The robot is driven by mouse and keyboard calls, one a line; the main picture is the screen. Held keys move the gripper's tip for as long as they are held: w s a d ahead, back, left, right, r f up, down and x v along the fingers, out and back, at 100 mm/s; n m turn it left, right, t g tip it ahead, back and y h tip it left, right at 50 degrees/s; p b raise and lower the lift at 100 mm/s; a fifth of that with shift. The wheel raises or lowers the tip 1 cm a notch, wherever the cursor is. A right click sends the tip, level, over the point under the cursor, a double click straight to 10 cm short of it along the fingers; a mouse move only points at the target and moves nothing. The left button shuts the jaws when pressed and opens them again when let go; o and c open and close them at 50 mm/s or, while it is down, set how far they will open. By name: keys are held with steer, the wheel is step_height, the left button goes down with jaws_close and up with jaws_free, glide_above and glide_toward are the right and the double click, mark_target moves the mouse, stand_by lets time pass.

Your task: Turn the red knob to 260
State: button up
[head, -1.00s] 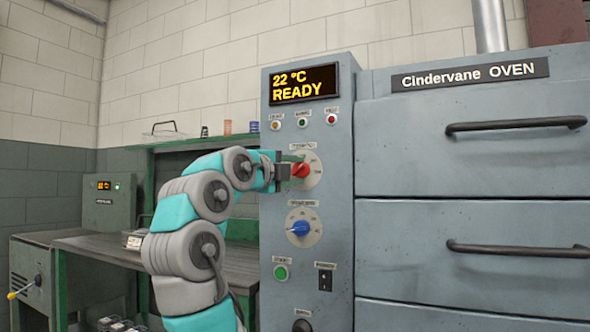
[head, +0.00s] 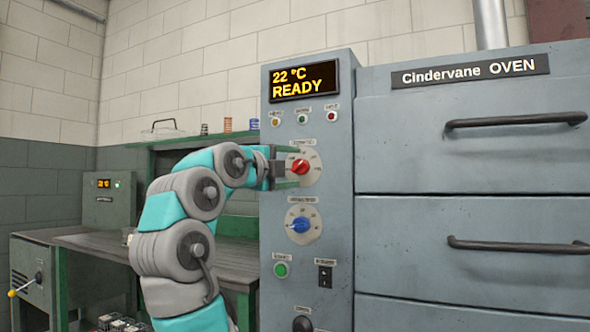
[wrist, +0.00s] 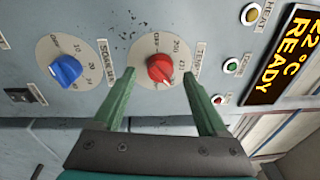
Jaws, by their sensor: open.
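The red knob (head: 299,167) sits on a pale round dial in the upper part of the oven's grey control panel (head: 340,220). In the wrist view the red knob (wrist: 160,68) lies between and just beyond the two green fingertips. My gripper (head: 288,166) is open and empty, its fingers reaching toward the panel on either side of the knob; it also shows in the wrist view (wrist: 158,80). The dial reads OFF at one side with numbers around it, partly too small to read. The display (head: 304,81) shows 22 °C READY.
A blue knob (head: 299,226) is below the red one, with a green button (head: 281,270) and a black switch (head: 325,276) lower down. Three small lamps sit under the display. Oven drawers with dark handles (head: 515,119) are at right, a workbench (head: 190,262) at left.

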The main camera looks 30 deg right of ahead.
steer(key=v, duration=0.6)
steer(key=shift+b, duration=0.35)
